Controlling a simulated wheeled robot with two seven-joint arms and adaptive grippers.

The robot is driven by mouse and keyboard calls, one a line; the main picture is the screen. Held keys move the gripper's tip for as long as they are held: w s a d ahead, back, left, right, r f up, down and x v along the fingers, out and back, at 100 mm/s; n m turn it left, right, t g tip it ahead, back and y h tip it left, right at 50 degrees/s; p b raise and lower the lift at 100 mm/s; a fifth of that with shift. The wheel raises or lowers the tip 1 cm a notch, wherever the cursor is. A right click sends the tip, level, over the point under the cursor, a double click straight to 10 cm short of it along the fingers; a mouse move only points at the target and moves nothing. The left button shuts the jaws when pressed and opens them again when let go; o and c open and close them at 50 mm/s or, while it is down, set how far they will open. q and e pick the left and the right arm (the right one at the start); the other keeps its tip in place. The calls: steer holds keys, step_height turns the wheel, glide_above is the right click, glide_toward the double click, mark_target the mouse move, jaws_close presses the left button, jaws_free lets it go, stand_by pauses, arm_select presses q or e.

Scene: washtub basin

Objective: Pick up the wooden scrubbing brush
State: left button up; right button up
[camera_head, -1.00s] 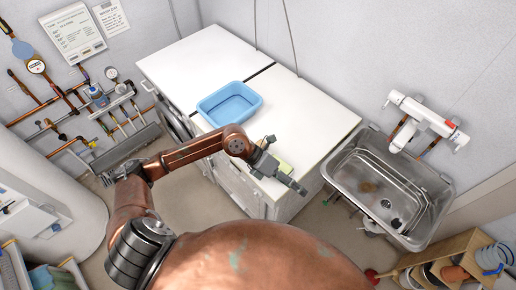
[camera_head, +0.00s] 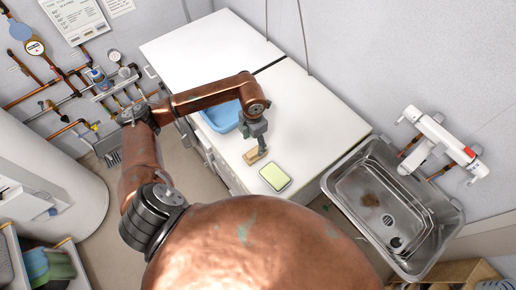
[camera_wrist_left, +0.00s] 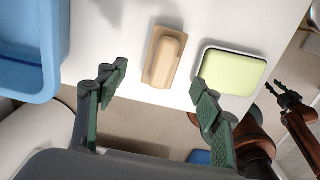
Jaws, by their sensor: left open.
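The wooden scrubbing brush (camera_head: 252,157) lies on the white worktop near its front edge. In the left wrist view the brush (camera_wrist_left: 161,62) is a tan block on a flat brown base, ahead of and between the fingers. My left gripper (camera_head: 261,147) points down above the brush in the head view. In the left wrist view its fingers (camera_wrist_left: 155,100) are spread apart with nothing between the tips. My right gripper (camera_wrist_left: 284,95) shows small at the right edge of the left wrist view; its jaw state is unclear.
A blue basin (camera_head: 219,118) stands to the left, partly hidden by my arm. A metal sink (camera_head: 345,190) is on the right. The back worktop is clear.

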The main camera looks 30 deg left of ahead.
mark_target(255, 150)
arm_select(q)
steer(key=f, duration=0.2)
steer(key=f+p, duration=0.1)
steer(key=f, duration=0.1)
steer(key=shift+s+d, duration=0.1)
steer(key=shift+d, duration=0.2)
step_height(255, 150, down, 2)
steer(key=shift+f, duration=0.3)
steer(key=c, duration=0.7)
steer(key=shift+c, duration=0.8)
steer(key=c, duration=0.4)
steer(key=shift+c, duration=0.2)
arm_select(e)
steer(key=s, duration=0.1)
steer(key=s+r, duration=0.1)
steer(key=s, duration=0.1)
steer(key=shift+d+r, duration=0.2)
steer(key=shift+r, duration=0.05)
steer(key=shift+w+d, duration=0.1)
